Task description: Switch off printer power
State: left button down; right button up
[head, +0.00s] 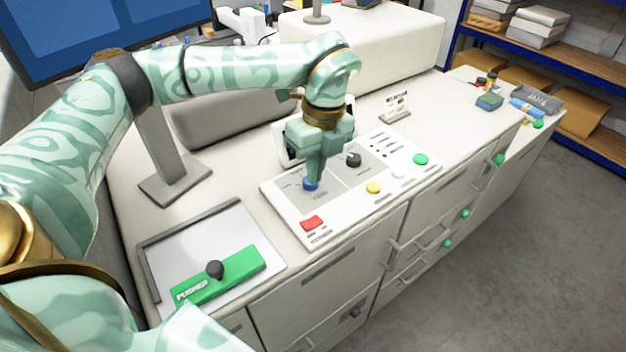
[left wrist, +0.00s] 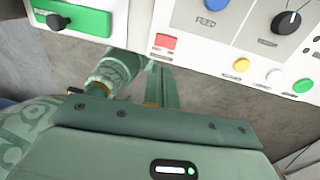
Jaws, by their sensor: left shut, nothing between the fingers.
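A white control panel (head: 325,232) lies on the bench. It carries a red square button (head: 312,223), a blue round button (head: 311,185), a black knob (head: 353,159), a yellow button (head: 373,187), a white button (head: 398,172) and a green button (head: 420,159). My left gripper (head: 314,178) is shut and empty, pointing down at the blue button; I cannot tell if it touches. The left wrist view shows the red button (left wrist: 165,41) and the word FEED by the blue button (left wrist: 215,4). No control is readably marked as printer power. My right gripper is not identifiable.
A grey tray (head: 148,262) with a green pusher (head: 243,267) and its black knob stands left of the panel. A monitor stand (head: 175,188) and a white block-shaped machine (head: 365,45) are behind. A small sign (head: 396,107) stands behind the panel. Drawers are below.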

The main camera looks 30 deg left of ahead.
aim_at(308, 224)
pick_arm(q)
jog(key=f, duration=0.4)
jog(key=s+f, duration=0.1)
jog(key=f, duration=0.3)
jog(key=f+p, duration=0.1)
jog(key=f, duration=0.3)
jog(key=shift+s+a, duration=0.2)
jog(key=shift+a, duration=0.05)
